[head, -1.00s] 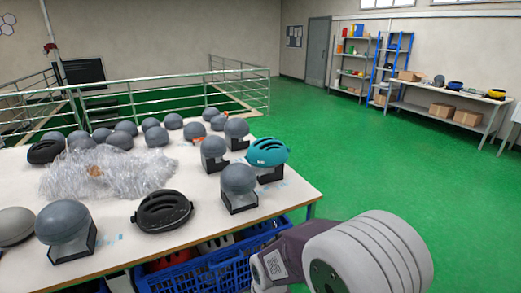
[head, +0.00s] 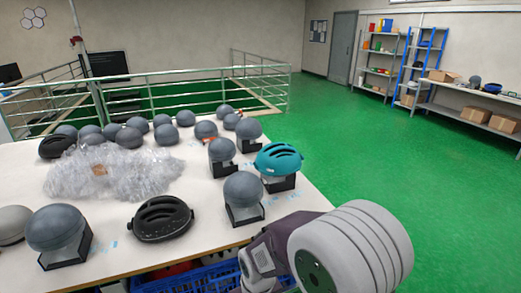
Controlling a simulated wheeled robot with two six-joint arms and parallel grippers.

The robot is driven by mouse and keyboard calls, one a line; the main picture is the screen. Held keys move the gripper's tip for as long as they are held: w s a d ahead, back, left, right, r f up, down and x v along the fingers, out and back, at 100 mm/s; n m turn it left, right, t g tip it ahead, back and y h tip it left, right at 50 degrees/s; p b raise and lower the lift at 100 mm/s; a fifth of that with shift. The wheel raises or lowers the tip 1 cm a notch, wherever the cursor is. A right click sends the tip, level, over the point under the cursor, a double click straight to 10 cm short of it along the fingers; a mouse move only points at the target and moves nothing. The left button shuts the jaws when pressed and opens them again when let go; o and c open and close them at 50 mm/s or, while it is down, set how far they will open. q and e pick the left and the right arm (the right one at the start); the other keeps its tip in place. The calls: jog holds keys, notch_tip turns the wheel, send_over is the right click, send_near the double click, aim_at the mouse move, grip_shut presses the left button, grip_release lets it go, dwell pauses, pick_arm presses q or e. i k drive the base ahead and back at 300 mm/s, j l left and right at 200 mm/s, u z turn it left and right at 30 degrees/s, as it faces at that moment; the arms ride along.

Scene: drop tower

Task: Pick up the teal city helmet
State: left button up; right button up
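The teal city helmet (head: 279,158) sits on a dark stand at the right edge of the white table (head: 115,195). It has dark vent slots and rests upright, touched by no gripper. One of my arms, grey and white, shows at the bottom right, in front of the table edge and below the helmet. Its gripper is not in the picture. My other arm and gripper are not in view either.
Grey headforms (head: 243,189) on dark stands are close to the helmet. A black helmet (head: 161,218) and crumpled clear plastic wrap (head: 110,172) lie on the table. A blue crate (head: 200,279) is below the front edge. Green floor (head: 400,170) right of the table is clear.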

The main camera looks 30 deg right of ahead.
aim_at(275, 158)
jog(key=l+u, duration=0.2)
jog(key=l, duration=0.25)
jog(key=l+u, duration=0.25)
jog(key=l, duration=0.25)
jog(key=l+u, duration=0.2)
jog(key=l, duration=0.3)
jog(key=k+l+u, duration=0.2)
jog(key=l, duration=0.25)
jog(key=l+u, duration=0.2)
jog(key=l, duration=0.3)
jog(key=k+l+u, duration=0.1)
jog(key=l+u, duration=0.15)
jog(key=l, duration=0.15)
jog(key=k+l+u, duration=0.2)
jog(key=l, duration=0.2)
jog(key=k+l+u, duration=0.1)
jog(key=l+u, duration=0.15)
jog(key=l, duration=0.2)
jog(key=k+l+u, duration=0.25)
jog(key=l, duration=0.15)
jog(key=l+u, duration=0.25)
jog(key=l, duration=0.2)
jog(key=k+l+u, duration=0.25)
jog(key=l, duration=0.1)
